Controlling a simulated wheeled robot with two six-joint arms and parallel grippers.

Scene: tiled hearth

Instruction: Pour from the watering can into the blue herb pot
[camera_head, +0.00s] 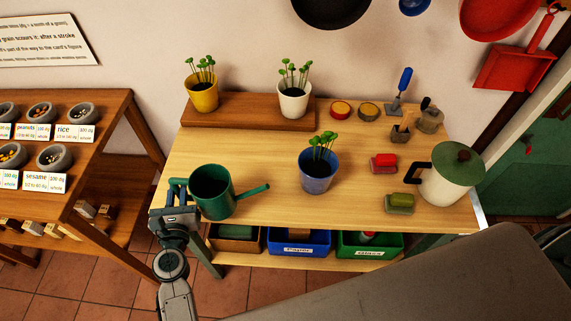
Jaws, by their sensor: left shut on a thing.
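The green watering can (211,193) is at the front left of the wooden table, its spout pointing right toward the blue pot. My left gripper (178,191) is shut on the can's handle at its left side. The can looks upright; whether its base touches the table, I cannot tell. The blue herb pot (316,178) with green seedlings stands upright mid-table, a short way right of the spout tip. The can's contents are too dark to make out. My right gripper is not in view.
A yellow pot (203,97) and a white pot (293,103) stand on a raised board (245,111) behind. A red sponge (383,162), a green sponge (400,202) and a cream container (451,182) are at the right. Bins sit on the shelf below.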

